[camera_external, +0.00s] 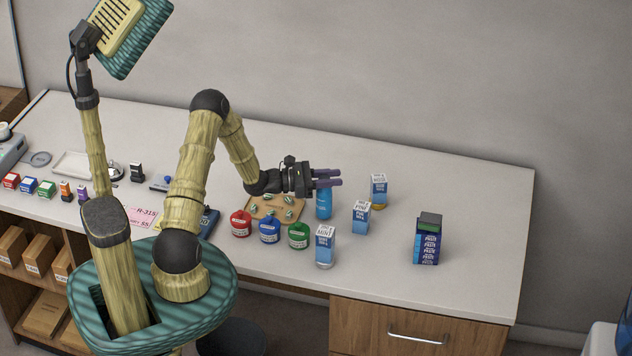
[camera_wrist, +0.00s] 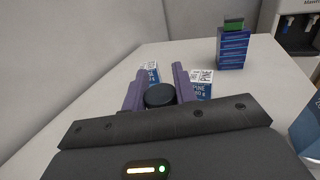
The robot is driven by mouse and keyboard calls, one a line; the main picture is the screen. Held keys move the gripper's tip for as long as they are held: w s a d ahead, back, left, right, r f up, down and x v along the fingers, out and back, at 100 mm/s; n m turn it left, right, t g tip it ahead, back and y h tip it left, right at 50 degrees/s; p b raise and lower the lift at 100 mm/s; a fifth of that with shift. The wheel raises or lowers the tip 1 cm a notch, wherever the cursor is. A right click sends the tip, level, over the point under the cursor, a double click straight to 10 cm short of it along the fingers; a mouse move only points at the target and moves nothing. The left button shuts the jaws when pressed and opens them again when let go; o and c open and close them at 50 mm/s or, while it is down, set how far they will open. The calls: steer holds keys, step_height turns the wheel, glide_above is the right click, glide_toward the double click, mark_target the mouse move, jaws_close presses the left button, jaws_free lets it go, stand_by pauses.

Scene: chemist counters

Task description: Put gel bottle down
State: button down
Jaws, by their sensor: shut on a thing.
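The gel bottle (camera_external: 323,204) is a blue bottle with a dark cap, upright at the counter's middle. My gripper (camera_external: 328,178) is shut on it near its top, with purple fingers on either side. In the wrist view the black round cap (camera_wrist: 160,95) shows between the two purple fingers of my gripper (camera_wrist: 158,88); the bottle's body is hidden below it. I cannot tell whether the bottle's base touches the white counter (camera_external: 460,200).
Red (camera_external: 241,224), blue (camera_external: 269,229) and green (camera_external: 298,235) bottles stand left. A stack of dark blue boxes (camera_external: 427,240) stands right, with clear counter beyond.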

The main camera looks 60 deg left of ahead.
steer(key=shift+f, duration=0.4)
steer(key=shift+f, duration=0.15)
steer(key=c, duration=1.1)
jaws_free()
steer(key=b+v, duration=0.2)
steer(key=v, duration=1)
steer(key=shift+b, duration=0.3)
